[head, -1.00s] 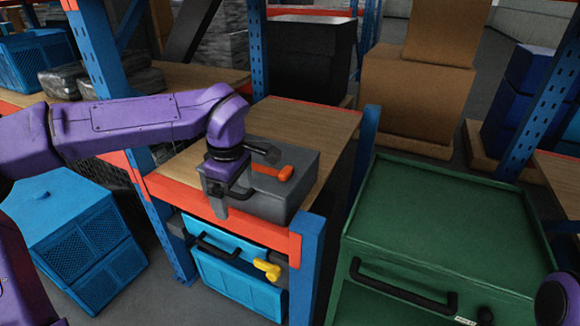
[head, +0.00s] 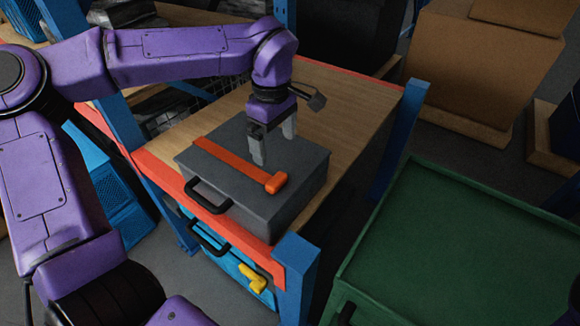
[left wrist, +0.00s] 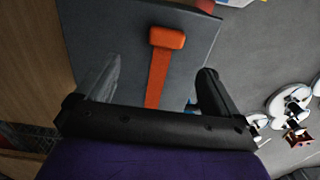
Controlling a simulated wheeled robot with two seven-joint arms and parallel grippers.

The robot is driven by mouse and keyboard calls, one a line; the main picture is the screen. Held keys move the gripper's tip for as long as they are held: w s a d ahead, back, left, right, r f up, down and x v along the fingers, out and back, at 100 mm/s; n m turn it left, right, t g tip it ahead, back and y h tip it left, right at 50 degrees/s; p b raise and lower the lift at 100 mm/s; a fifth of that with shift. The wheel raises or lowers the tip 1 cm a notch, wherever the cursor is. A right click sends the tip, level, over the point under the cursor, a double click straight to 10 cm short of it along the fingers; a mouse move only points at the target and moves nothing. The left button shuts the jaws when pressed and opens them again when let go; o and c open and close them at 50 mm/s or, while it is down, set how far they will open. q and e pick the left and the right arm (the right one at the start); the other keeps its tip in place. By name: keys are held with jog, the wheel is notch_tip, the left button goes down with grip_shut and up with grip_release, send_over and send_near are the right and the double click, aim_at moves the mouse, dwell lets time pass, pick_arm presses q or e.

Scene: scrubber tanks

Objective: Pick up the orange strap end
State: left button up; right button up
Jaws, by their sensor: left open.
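An orange strap (head: 235,164) lies across the lid of a grey box (head: 215,172). Its thick orange end (head: 277,182) is near the lid's right edge in the head view. That end also shows in the left wrist view (left wrist: 167,38), beyond my fingers, with the strap (left wrist: 157,82) running back between them in the picture. My left gripper (head: 273,149) is open and empty, fingers pointing down over the lid, behind the strap in the head view. I cannot tell its exact height above the lid. My right gripper is not in view.
The box sits on a wooden shelf (head: 345,115) with an orange-red front beam (head: 170,185) and blue posts. The box has a black front handle (head: 207,197). A green cabinet (head: 470,240) stands to the right. Cardboard boxes (head: 490,65) are behind. Open shelf lies behind the box.

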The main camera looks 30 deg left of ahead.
aim_at(276, 179)
pick_arm(q)
jog(key=f, duration=0.1)
jog(key=s+f, duration=0.1)
jog(key=f, duration=0.1)
jog(key=shift+s+f, duration=0.4)
jog(key=f, duration=0.3)
jog(key=w+f+p, duration=0.1)
jog(key=f, duration=0.1)
jog(key=shift+d+f, duration=0.25)
jog(key=shift+d, duration=0.15)
jog(key=shift+s+f, duration=0.2)
jog(key=shift+s, duration=0.05)
jog(key=c, duration=1)
